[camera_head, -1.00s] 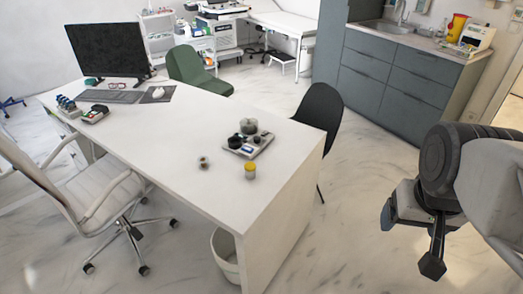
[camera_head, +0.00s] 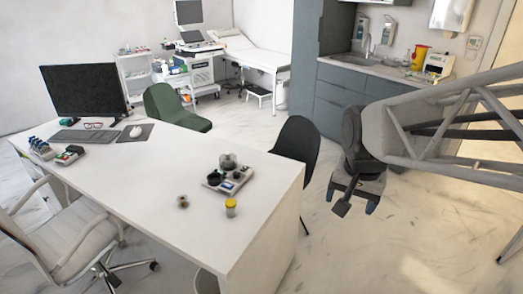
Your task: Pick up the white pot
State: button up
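A small pale round pot (camera_head: 183,201) with a darker top stands on the white desk (camera_head: 150,195), left of a small yellow-capped container (camera_head: 231,207). It is too small to be sure that it is the white pot. Behind them is a light tray (camera_head: 214,187) with dark round pieces and a greyish rounded item on it. My gripper (camera_head: 351,200) hangs over the floor to the right of the desk, well apart from these things. Its blue-tipped fingers look spread, with nothing between them.
A black chair (camera_head: 297,145) stands at the desk's right side, between desk and gripper. A monitor (camera_head: 83,90), keyboard (camera_head: 82,135) and small racks occupy the desk's left end. A green chair (camera_head: 175,108) stands behind. The desk's front middle is clear.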

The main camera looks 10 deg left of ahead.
jog(key=w+a+f+m, duration=0.35)
jog(key=w+a, duration=0.35)
jog(key=w, duration=0.4)
jog(key=m+g, duration=0.2)
jog(key=m, duration=0.5)
send_over(230, 202)
jog(key=shift+n, duration=0.25)
jog(key=f, duration=2.3)
jog(key=shift+s+d, duration=0.15)
jog(key=shift+d, duration=0.15)
jog(key=shift+a+f, duration=0.25)
jog(key=shift+f, duration=0.05)
jog(key=shift+f, duration=0.1)
jog(key=shift+f, duration=1.2)
jog(key=shift+f, duration=0.1)
jog(key=shift+d+f, duration=0.1)
jog(key=shift+f, duration=2.4)
